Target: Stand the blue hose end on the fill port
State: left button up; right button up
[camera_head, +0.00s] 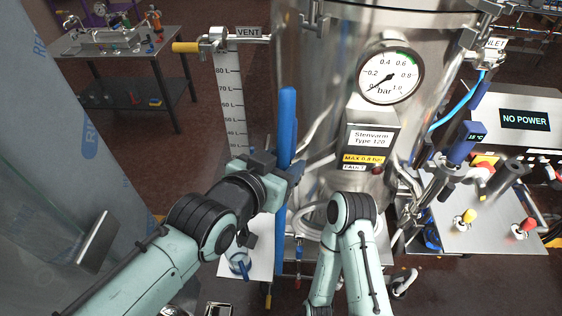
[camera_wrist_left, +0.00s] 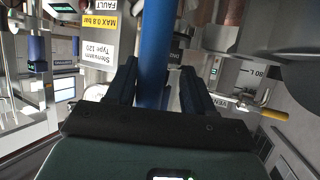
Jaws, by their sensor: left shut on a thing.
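A blue hose (camera_head: 287,122) stands roughly upright in front of the steel tank, held by my left gripper (camera_head: 288,172) about midway along its visible length. In the left wrist view the hose (camera_wrist_left: 155,45) runs between the two dark fingers of the gripper (camera_wrist_left: 157,85), which is shut on it. The hose's lower part passes down behind the gripper, and I cannot tell where its lower end rests. I cannot pick out the fill port for sure in either view. My right arm is folded at the bottom centre, with its gripper out of sight.
The steel tank (camera_head: 318,65) carries a pressure gauge (camera_head: 390,75) and a type label (camera_head: 371,138). The VENT pipe with a yellow handle (camera_head: 187,47) and a litre scale (camera_head: 232,90) are close left. A valve bench (camera_head: 480,238) is at right, a steel table (camera_head: 150,62) at back left.

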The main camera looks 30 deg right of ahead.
pick_arm(q)
jog(key=shift+b, duration=0.35)
pick_arm(e)
jog(key=shift+s+f, duration=0.25)
jog(key=shift+f, duration=0.15)
jog(key=shift+f, duration=0.1)
pick_arm(q)
jog(key=shift+f+b, duration=0.65)
jog(key=shift+b, duration=0.05)
pick_arm(e)
jog(key=shift+s+f, duration=0.3)
jog(key=shift+f, duration=0.4)
pick_arm(q)
jog(key=shift+f, duration=0.1)
